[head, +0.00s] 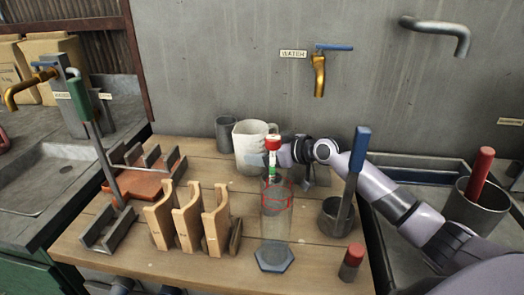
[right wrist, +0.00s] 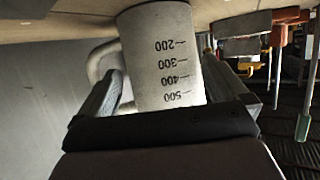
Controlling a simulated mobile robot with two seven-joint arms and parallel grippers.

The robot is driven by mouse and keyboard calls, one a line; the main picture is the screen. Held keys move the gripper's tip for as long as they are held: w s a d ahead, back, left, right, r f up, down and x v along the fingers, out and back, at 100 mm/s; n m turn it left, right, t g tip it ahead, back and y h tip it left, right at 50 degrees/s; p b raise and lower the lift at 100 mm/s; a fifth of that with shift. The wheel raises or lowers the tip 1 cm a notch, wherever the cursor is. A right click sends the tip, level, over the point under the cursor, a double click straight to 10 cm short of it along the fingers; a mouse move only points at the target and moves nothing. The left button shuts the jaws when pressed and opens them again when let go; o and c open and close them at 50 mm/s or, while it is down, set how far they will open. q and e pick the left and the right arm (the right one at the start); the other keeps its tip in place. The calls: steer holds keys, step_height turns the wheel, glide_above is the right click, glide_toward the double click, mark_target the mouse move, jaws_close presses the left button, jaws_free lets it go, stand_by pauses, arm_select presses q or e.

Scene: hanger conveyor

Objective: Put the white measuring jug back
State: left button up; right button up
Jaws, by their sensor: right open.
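The white measuring jug (head: 249,152) stands upright at the back of the wooden table, beside a dark grey cup. In the right wrist view the jug (right wrist: 162,50) appears upside down, with marks from 200 to 500 and its handle on the left. My right gripper (head: 284,153) is at the jug's right side, partly hidden behind a red-capped float. In the right wrist view its open fingers (right wrist: 163,72) lie on either side of the jug. I cannot tell whether they touch it. My left gripper is not in view.
A clear cylinder (head: 276,225) with the red-capped float (head: 272,146) stands in front of my right gripper. Wooden holders (head: 188,216), a grey pot (head: 331,223) and a red-topped piece (head: 351,262) stand nearby. The WATER tap (head: 319,75) is on the wall above.

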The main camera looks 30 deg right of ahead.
steer(key=shift+v, duration=3.05)
